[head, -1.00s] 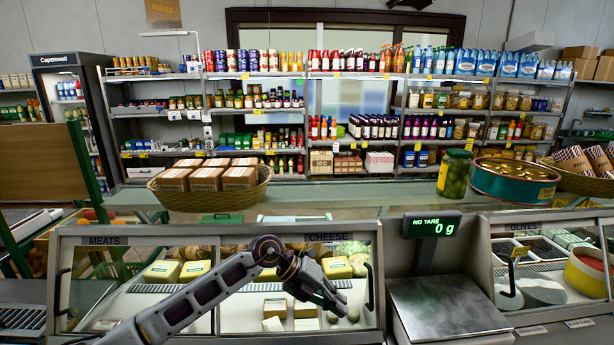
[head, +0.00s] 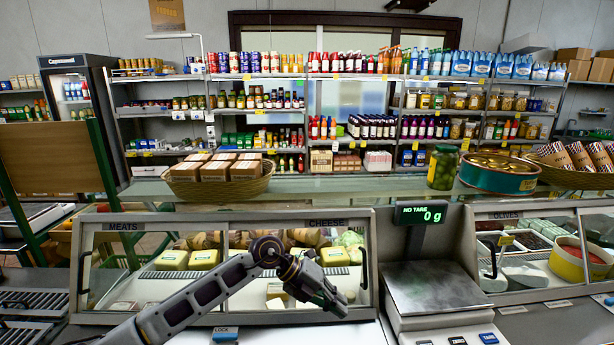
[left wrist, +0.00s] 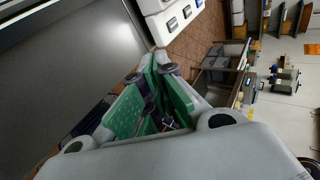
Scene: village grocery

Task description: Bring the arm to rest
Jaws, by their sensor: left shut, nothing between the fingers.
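My left arm (head: 200,296) comes in from the lower left in the head view. Its gripper (head: 335,301) is in front of the meats and cheese case, left of the scale, with the fingers together and nothing held. In the left wrist view the green-padded fingers (left wrist: 158,95) show close together and empty. The scale's grey plate and front buttons show at the upper left of that view. My right gripper is in no view.
The scale (head: 432,290) stands right of my gripper with its display reading 0 g. The glass case (head: 100,280) is behind the gripper. A wicker basket of boxes (head: 190,194), a jar of green olives (head: 443,168) and a round tin (head: 500,180) stand on the shelf above.

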